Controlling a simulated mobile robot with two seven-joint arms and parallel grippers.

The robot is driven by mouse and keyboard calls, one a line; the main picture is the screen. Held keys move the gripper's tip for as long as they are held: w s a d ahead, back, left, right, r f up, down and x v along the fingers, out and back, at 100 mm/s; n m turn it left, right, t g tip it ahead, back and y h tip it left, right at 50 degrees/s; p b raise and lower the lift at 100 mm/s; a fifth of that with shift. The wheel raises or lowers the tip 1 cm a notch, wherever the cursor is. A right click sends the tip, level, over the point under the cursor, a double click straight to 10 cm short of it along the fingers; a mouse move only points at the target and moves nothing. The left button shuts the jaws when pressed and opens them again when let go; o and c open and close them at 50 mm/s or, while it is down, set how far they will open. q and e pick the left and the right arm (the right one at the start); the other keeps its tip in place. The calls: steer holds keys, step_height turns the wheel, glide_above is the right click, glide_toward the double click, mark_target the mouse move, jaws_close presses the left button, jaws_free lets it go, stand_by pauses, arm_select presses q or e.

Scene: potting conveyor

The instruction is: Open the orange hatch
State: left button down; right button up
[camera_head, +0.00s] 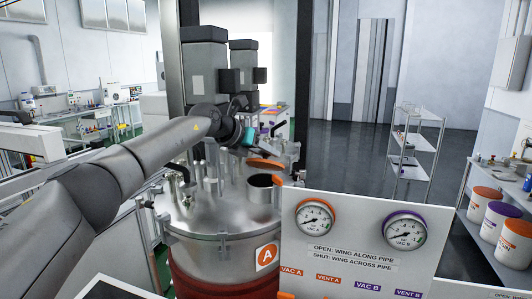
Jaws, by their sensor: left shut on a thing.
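The orange hatch (265,163) is a round orange lid on top of the steel vessel marked with an orange A. It stands raised above a short round steel neck (262,196), whose dark opening shows below it. My left gripper (249,140) is at the lid's upper left and is shut on it. The wrist partly hides the fingers, so the exact grip is hard to see. My right gripper is out of view.
The steel vessel top (210,222) carries several pipes and clamps around the neck. A white panel (350,236) with two gauges stands close in front at the right. A shelf trolley (415,145) and a bench with tubs (497,214) stand farther right. Open floor lies behind.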

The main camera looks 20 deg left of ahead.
arm_select(q)
steer(key=c, duration=0.8)
jaws_free()
steer(key=shift+s+a+r+b, duration=0.25)
steer(key=shift+s+r+b, duration=0.05)
steer(key=shift+s, duration=0.1)
steer(key=shift+b+v, duration=2.35)
steer(key=shift+v, duration=4.75)
steer(key=shift+d+f, duration=0.1)
